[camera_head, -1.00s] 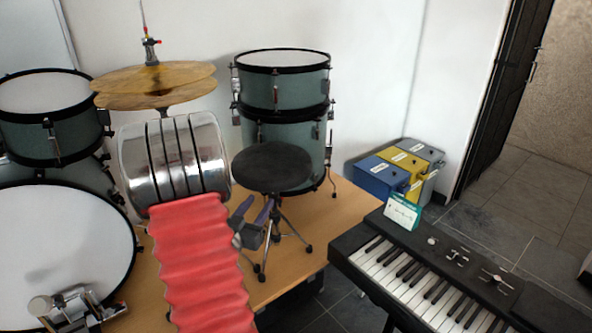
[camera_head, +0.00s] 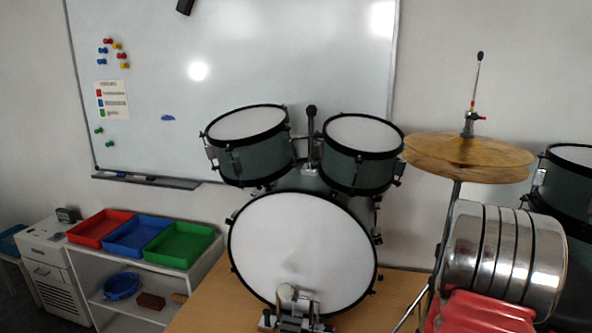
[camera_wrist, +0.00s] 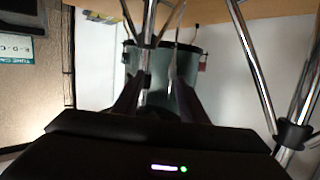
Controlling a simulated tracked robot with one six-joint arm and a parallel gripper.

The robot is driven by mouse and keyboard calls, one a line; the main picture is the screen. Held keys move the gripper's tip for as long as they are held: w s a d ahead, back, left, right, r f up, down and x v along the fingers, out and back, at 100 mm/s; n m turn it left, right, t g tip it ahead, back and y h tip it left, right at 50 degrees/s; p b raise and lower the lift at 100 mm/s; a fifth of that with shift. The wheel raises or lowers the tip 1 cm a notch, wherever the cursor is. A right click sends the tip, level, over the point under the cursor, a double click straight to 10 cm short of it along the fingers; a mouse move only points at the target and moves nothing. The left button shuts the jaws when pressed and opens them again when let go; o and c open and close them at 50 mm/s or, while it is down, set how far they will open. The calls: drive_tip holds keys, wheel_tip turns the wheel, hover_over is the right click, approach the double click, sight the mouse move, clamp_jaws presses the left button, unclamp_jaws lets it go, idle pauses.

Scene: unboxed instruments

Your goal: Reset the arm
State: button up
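My arm shows in the head view at the lower right, as a silver ribbed cylinder (camera_head: 505,255) above a red bellows sleeve (camera_head: 480,312). Its far end lies outside that view. In the wrist view my gripper (camera_wrist: 158,97) has its two dark fingers apart, and I see nothing held between them. Beyond them are a chrome stand leg (camera_wrist: 147,70) and a grey-green drum (camera_wrist: 183,75), at a distance; the picture is upside down.
A drum kit with a white bass drum (camera_head: 303,250) and a brass cymbal (camera_head: 468,158) stands on a wooden platform (camera_head: 215,290). Left are a shelf with red (camera_head: 100,228), blue (camera_head: 138,236) and green (camera_head: 180,244) trays and a white cabinet (camera_head: 50,265). A whiteboard (camera_head: 240,60) hangs behind.

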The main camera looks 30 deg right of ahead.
drive_tip(key=w+a+f+n+t+y, duration=0.2)
drive_tip(key=w+a+f+t+y, duration=0.1)
drive_tip(key=w+a+f+y, duration=0.3)
drive_tip(key=w+a+r+n+t+y, duration=0.1)
drive_tip(key=w+a+n+y, duration=0.2)
drive_tip(key=w+a, duration=0.35)
drive_tip(key=w+a+r+n+t+y, duration=0.1)
drive_tip(key=w+a+n+y, duration=0.15)
drive_tip(key=a, duration=0.75)
drive_tip(key=s+a+r+n+y, duration=0.1)
drive_tip(key=s+a+r+n, duration=0.1)
drive_tip(key=a+r, duration=0.4)
drive_tip(key=s+a+r+n+t+y, duration=0.1)
drive_tip(key=a+r+n, duration=0.4)
drive_tip(key=a, duration=1)
drive_tip(key=s+a+r+n+y, duration=0.1)
drive_tip(key=s+a+r+n, duration=0.2)
drive_tip(key=a+r, duration=0.5)
drive_tip(key=a+n, duration=0.1)
drive_tip(key=a, duration=0.2)
drive_tip(key=shift+a+r+y, duration=0.15)
drive_tip(key=shift+r+y, duration=0.1)
drive_tip(key=shift+y, duration=0.1)
drive_tip(key=shift+n, duration=0.25)
drive_tip(key=shift+c, duration=1)
